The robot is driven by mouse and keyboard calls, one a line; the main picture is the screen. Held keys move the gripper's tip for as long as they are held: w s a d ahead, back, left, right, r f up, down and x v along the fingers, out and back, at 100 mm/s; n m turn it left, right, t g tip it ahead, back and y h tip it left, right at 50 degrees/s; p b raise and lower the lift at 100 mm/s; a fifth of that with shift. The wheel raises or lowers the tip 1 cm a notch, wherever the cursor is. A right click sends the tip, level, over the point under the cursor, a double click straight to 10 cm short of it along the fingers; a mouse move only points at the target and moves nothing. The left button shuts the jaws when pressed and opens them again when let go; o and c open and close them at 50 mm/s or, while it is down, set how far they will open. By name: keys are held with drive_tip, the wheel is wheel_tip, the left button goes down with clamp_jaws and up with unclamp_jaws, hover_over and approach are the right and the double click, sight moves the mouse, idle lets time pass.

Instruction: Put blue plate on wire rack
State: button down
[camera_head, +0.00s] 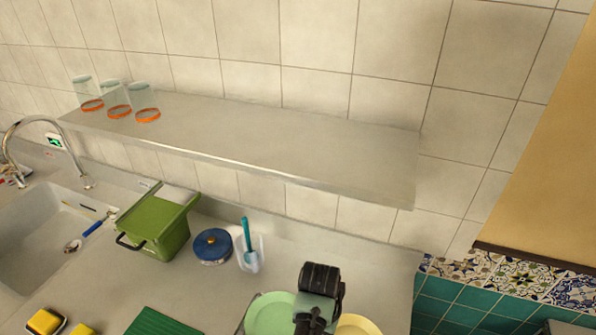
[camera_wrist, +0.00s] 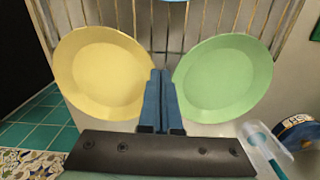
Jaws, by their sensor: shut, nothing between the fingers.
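The wire rack (camera_wrist: 205,22) fills the top of the wrist view, with thin upright wires. A yellow plate (camera_wrist: 103,75) and a green plate (camera_wrist: 225,80) stand against it, on either side of my gripper (camera_wrist: 161,74). My gripper is shut and empty, with its fingers between the two plates in the picture. A sliver of blue (camera_wrist: 175,1) at the top edge may be the blue plate; most of it is cut off. In the head view the green plate (camera_head: 268,316) and yellow plate (camera_head: 358,326) show at the bottom edge, partly behind my wrist.
A metal shelf (camera_head: 270,140) with glasses overhangs the counter. Sponges (camera_head: 46,322) and the sink lie left.

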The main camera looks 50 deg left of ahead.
drive_tip(key=s+d+p, duration=0.1)
drive_tip(key=s, duration=0.1)
drive_tip(key=s+d+p, duration=0.1)
drive_tip(key=s, duration=0.2)
drive_tip(key=s+d+p, duration=0.2)
drive_tip(key=shift+s+d+r, duration=0.1)
drive_tip(key=shift+s+r, duration=0.05)
drive_tip(key=shift+s, duration=0.15)
drive_tip(key=shift+s+d, duration=0.1)
drive_tip(key=shift+f, duration=1)
drive_tip(key=shift+w+a+b, duration=0.2)
drive_tip(key=shift+w+a, duration=0.1)
drive_tip(key=shift+w, duration=0.2)
drive_tip(key=shift+w+a+b, duration=0.15)
drive_tip(key=shift+w+a, duration=0.1)
drive_tip(key=shift+w, duration=0.25)
drive_tip(key=shift+r, duration=0.15)
